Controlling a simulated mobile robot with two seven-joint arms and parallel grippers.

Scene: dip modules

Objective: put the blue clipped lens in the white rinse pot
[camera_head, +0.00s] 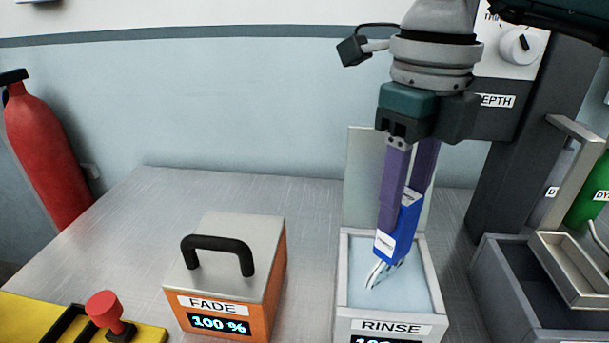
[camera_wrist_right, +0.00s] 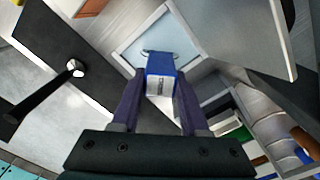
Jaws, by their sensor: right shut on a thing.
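My right gripper (camera_head: 396,222) comes down from above and is shut on the blue clip (camera_head: 402,236). A thin, pale lens-like piece (camera_head: 378,274) hangs from the clip's lower end. In the head view it shows over the opening of the white rinse pot (camera_head: 437,270), which is labelled RINSE and holds pale blue liquid. I cannot tell whether the tip touches the liquid. In the right wrist view the blue clip (camera_wrist_right: 160,64) sits between the purple fingers, with the pot (camera_wrist_right: 128,47) beyond it. My left gripper is not in view.
An orange FADE box (camera_head: 272,262) with a black handle stands left of the pot. A raised pale panel (camera_head: 362,180) is behind the pot. A dark tank (camera_head: 500,290) and a grey column (camera_head: 510,170) stand at right.

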